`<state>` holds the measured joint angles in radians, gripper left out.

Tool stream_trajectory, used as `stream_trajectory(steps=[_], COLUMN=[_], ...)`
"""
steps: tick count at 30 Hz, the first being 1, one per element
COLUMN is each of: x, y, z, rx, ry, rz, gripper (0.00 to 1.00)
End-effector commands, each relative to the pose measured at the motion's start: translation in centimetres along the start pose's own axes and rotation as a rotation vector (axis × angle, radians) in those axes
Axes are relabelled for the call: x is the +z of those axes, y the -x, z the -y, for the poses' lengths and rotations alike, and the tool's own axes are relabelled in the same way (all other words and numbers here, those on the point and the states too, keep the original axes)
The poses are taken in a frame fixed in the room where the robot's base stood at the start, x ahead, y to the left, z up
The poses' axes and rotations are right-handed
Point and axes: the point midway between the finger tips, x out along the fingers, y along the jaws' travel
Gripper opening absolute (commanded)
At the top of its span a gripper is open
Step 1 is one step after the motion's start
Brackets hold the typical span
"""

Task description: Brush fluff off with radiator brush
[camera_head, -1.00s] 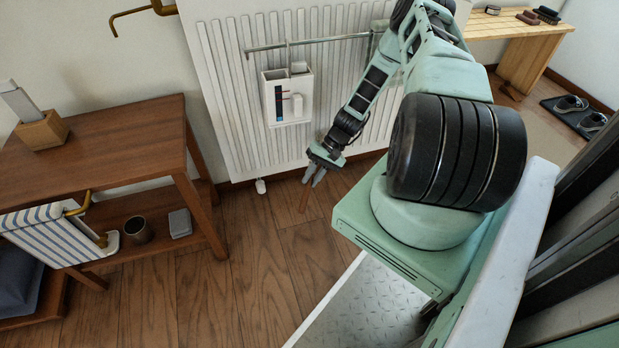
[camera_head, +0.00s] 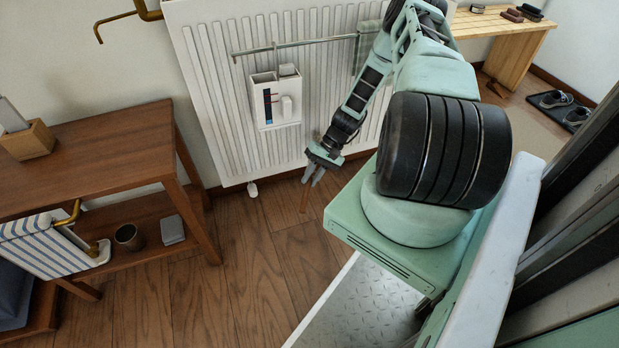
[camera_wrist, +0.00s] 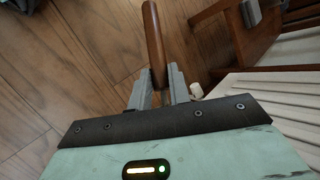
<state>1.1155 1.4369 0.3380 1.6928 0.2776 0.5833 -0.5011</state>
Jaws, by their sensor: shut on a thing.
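My gripper (camera_head: 313,174) is shut on a slim brown wooden stick (camera_head: 304,200), low in front of the radiator. The stick points down toward the floor in the head view. In the wrist view my gripper (camera_wrist: 160,82) pinches the same stick (camera_wrist: 152,42) at one end. It looks like a plain handle; no bristles show, so I cannot tell if it is the radiator brush. The white ribbed radiator (camera_head: 215,110) stands against the wall, partly hidden behind my arm. It also shows in the wrist view (camera_wrist: 290,95). I can make out no fluff.
A white box (camera_head: 275,112) hangs from the radiator's rail (camera_head: 300,45). A two-tier wooden table (camera_head: 110,150) stands at left, holding a wooden block (camera_head: 30,140), with a dark cup (camera_head: 130,237) below. A pale bench (camera_head: 505,40) is at right. The floor between is clear.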

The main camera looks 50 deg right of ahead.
Motion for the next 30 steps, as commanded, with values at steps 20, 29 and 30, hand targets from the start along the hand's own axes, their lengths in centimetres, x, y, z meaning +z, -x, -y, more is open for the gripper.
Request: stream_trajectory(steps=[20,29,30], x=[-0.3,-0.6,-0.6], y=[1.2,1.9,1.9], z=[-1.5,-2.0,-2.1], rx=[0.002,0.003,0.003], ry=[0.000,0.000,0.000], rz=[-0.006,-0.010,-0.011], gripper=[0.00,0.00,0.00])
